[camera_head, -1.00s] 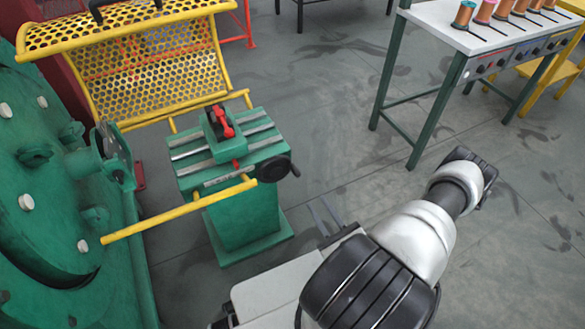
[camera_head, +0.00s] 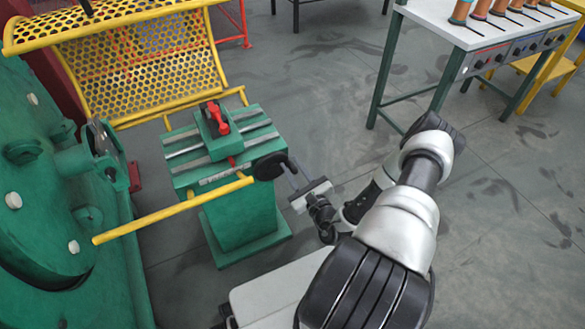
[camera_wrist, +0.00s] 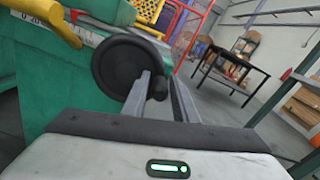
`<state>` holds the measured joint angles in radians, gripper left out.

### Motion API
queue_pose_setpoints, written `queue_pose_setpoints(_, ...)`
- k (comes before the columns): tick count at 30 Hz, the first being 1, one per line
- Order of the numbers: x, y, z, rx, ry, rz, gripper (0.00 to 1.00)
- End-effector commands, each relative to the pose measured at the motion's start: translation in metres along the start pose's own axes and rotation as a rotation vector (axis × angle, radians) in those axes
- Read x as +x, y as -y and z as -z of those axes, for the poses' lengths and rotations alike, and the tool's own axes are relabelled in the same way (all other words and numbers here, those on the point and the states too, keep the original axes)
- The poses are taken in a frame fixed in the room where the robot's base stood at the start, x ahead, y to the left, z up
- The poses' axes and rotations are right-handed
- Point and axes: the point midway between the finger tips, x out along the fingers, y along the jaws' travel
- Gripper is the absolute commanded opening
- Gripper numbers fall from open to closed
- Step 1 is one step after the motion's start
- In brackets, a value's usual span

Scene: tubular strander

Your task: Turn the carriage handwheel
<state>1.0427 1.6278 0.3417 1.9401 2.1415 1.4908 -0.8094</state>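The carriage handwheel (camera_head: 269,167) is a black disc on the front right of the green carriage stand, just beyond the end of a yellow bar. Its crank handle (camera_wrist: 158,87) sticks out at the rim.
A yellow bar (camera_head: 170,211) runs along the stand's (camera_head: 243,216) front. A red-handled clamp (camera_head: 217,119) sits on top. A yellow perforated guard (camera_head: 140,65) stands behind, the big green machine (camera_head: 40,190) at left. A table with spools (camera_head: 478,32) stands at right, with free floor between.

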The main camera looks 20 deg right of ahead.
Motion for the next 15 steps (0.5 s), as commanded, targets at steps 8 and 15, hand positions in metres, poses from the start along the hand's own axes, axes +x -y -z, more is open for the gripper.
queue_pose_setpoints(8, 0.0001, 0.0001, -0.0001, 0.0, 0.0, 0.0, 0.14)
queue_pose_setpoints(15, -0.0003, 0.0, 0.0022, 0.025, -0.001, 0.001, 0.0)
